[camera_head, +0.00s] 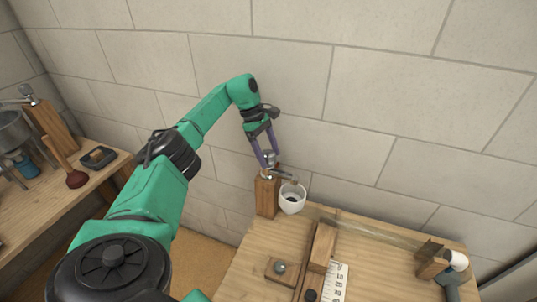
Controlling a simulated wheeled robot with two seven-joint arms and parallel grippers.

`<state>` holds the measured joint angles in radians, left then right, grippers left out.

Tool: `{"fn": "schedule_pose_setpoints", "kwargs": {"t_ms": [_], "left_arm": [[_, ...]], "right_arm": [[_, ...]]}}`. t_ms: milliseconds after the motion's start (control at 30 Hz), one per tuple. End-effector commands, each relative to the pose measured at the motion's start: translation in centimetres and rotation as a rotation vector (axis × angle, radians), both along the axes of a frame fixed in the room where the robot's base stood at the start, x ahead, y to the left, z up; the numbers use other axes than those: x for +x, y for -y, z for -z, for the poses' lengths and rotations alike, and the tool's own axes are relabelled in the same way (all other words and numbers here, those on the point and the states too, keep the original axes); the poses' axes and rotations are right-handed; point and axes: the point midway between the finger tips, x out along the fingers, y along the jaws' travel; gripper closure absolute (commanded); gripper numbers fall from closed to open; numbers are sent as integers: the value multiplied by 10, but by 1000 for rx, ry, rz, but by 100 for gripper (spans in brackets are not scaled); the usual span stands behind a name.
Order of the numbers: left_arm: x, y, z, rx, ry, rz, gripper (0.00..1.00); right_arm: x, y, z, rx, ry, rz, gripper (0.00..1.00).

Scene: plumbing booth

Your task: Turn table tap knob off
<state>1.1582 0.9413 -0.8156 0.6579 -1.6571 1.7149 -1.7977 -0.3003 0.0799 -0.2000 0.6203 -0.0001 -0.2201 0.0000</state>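The table tap (280,174) is a small metal tap on top of an upright wooden block (267,194) at the back left corner of the right-hand table. A small reddish bit shows at its top, and its spout points right over a white cup (292,198). My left gripper (269,159) comes down from above with two purple fingers apart, its tips right at the top of the tap. The fingertips partly hide the knob, so I cannot tell whether they touch it. My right gripper is not in view.
A block wall stands close behind.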

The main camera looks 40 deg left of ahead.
Motion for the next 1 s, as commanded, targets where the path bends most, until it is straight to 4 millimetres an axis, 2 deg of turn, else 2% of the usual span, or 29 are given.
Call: {"fn": "schedule_pose_setpoints", "kwargs": {"t_ms": [333, 467, 667, 767, 900, 1000], "left_arm": [[-1, 0, 1, 2, -4, -1, 10], [0, -5, -10, 2, -2, -1, 10], [-2, -22, -54, 0, 3, -4, 10], [-4, -32, -82, -2, 2, -4, 10], [-6, -44, -117, -2, -1, -4, 10], [-7, -49, -133, -2, -6, -1, 10]], "right_arm": [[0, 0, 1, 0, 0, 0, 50], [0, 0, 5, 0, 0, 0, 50], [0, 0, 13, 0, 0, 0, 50], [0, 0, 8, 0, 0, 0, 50], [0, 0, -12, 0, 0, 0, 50], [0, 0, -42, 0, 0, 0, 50]]}}
